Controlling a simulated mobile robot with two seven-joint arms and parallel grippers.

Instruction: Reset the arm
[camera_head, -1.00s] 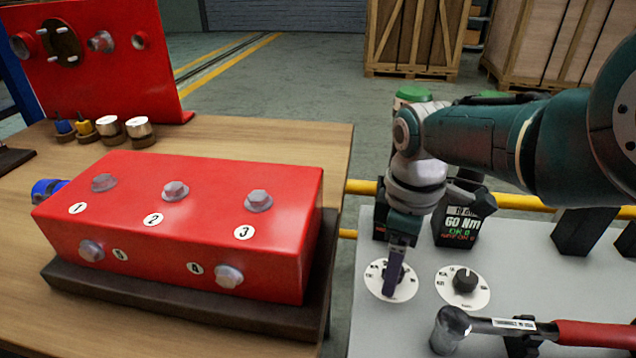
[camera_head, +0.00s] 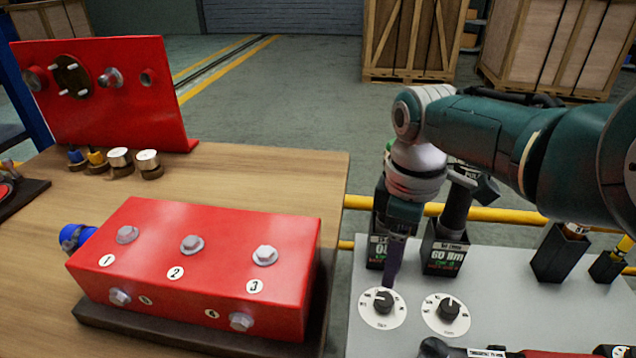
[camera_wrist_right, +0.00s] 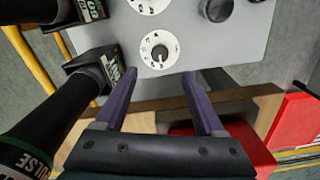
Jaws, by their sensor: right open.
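My right gripper (camera_head: 394,262) comes down from my teal arm, just behind the left dial knob (camera_head: 383,301) on the grey panel (camera_head: 410,340). In the right wrist view my right gripper (camera_wrist_right: 161,76) has two purple fingers spread wide with nothing between them. A black knob on a white dial (camera_wrist_right: 159,51) shows beyond the fingertips, clear of them. A second dial knob (camera_head: 447,308) is to the right in the head view. My left gripper is not in view.
Black tool holders (camera_head: 446,248) with upright tools stand close behind and beside the gripper. A red block (camera_head: 210,265) with bolts is on the wooden table (camera_head: 270,175) to the left. A red upright plate (camera_head: 140,120) is behind it. Wooden crates (camera_head: 410,40) stand far back.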

